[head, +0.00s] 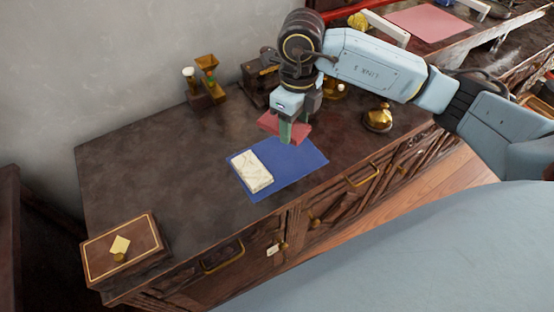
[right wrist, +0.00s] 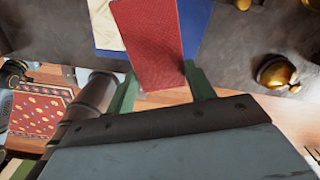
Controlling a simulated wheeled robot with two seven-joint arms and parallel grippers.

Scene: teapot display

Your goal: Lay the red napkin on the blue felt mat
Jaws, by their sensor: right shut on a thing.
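The red napkin (head: 268,122) is a folded flat rectangle held in my right gripper (head: 287,132), above the far edge of the blue felt mat. It also shows in the right wrist view (right wrist: 148,42), between the green fingers of the right gripper (right wrist: 160,85). The blue felt mat (head: 300,160) lies flat on the dark cabinet top; its right part shows in the right wrist view (right wrist: 196,25). A cream folded cloth (head: 252,172) lies on the mat's left part. My left gripper is not in view.
A wooden box (head: 123,250) stands at the cabinet's near left corner. A brass bell-like object (head: 378,118) stands right of the mat. Brass and wooden items, including a grinder-like piece (head: 206,80), stand along the back. The cabinet top left of the mat is clear.

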